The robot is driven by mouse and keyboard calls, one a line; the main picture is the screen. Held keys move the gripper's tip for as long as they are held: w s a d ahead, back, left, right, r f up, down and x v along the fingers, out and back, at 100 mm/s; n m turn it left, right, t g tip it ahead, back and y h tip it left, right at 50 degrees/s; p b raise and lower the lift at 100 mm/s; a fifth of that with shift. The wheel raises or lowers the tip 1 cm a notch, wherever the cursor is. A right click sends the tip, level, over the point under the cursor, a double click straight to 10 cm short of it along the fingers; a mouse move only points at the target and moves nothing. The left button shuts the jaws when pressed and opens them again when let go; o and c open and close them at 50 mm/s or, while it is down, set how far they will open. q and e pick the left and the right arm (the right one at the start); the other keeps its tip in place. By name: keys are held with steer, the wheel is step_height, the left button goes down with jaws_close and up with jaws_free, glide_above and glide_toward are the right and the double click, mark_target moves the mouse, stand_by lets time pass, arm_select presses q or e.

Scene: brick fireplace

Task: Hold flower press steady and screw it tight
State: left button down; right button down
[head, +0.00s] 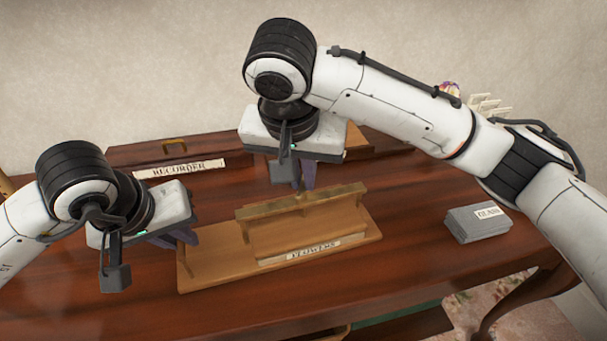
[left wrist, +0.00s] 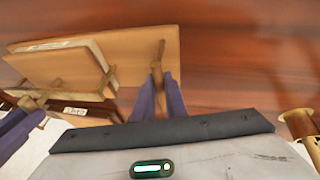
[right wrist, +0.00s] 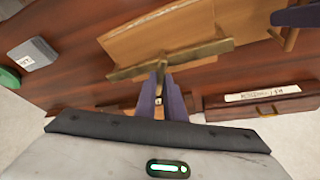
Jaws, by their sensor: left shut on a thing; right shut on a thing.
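The flower press (head: 215,262) is a wooden base board with a smaller upper board, a FLOWERS label on its front edge and a brass-coloured bar (head: 305,203) across the top. It lies flat on the table. My left gripper (head: 188,238) is at the press's left end. In the left wrist view its purple fingers are shut on a narrow brown handle (left wrist: 161,58). My right gripper (head: 302,184) is above and behind the bar. In the right wrist view its fingers are shut on a small screw part by the bar (right wrist: 172,60), mostly hidden between them.
A wooden box (head: 165,152) labelled RECORDER stands at the back of the reddish table (head: 420,275). A grey stack (head: 476,224) labelled GLASS lies to the right. A brass-coloured round object (left wrist: 302,126) is near my left gripper. The table's front right is clear.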

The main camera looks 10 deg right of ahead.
steer(key=m+h, duration=0.1)
steer(key=m, duration=0.2)
steer(key=m+g, duration=0.1)
steer(key=m, duration=0.1)
steer(key=shift+w+a+m+h, duration=0.15)
steer(key=shift+m+h, duration=0.25)
steer(key=m+g, duration=0.1)
steer(key=m, duration=0.1)
steer(key=m+g, duration=0.1)
steer(key=m, duration=0.1)
steer(key=shift+w+m+h, duration=0.1)
steer(key=shift+m+h, duration=0.2)
steer(key=shift+m, duration=0.1)
steer(key=c, duration=1.8)
jaws_free()
steer(key=shift+c, duration=0.2)
steer(key=w+v, duration=0.1)
steer(key=v, duration=1.1)
steer(key=shift+s, duration=0.3)
